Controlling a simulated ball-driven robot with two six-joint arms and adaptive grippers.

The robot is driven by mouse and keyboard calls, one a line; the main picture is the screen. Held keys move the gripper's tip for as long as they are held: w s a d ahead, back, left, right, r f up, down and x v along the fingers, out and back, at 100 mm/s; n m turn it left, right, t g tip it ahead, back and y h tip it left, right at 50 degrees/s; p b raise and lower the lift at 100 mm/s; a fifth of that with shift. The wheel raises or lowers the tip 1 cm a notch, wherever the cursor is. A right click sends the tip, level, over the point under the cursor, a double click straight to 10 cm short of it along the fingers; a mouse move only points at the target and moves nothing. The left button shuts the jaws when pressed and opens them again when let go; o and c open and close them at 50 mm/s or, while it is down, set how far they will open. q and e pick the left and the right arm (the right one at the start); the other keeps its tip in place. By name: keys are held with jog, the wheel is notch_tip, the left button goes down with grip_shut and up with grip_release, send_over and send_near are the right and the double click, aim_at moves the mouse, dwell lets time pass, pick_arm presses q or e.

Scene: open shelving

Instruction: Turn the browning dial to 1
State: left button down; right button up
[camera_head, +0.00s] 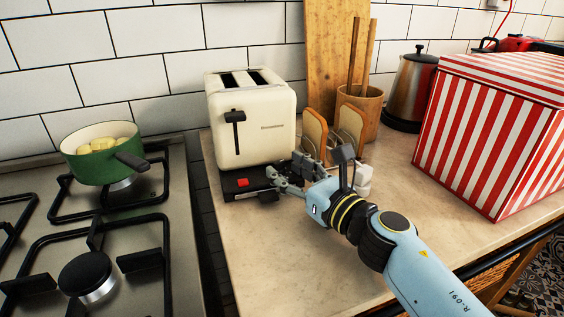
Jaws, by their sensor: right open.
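A cream two-slot toaster (262,132) with a black lever on its front stands on the counter against the tiled wall. Its black base carries a red button (243,182). A small dark knob, which looks like the browning dial (268,196), shows low at the base's right end, partly hidden by my gripper. Its setting is too small to read. My right gripper (283,174) is open at the toaster's lower right front, with its fingers close to the dial. I cannot tell whether they touch it. My left gripper is not in view.
Bread slices (316,135) stand right of the toaster, before a wooden utensil pot (360,108). A steel kettle (409,88) and a red-striped box (490,132) are further right. A green pot (95,163) sits on the hob at left. The front counter is clear left of my arm.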

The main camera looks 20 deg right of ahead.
jog(key=shift+x, duration=1.1)
grip_shut()
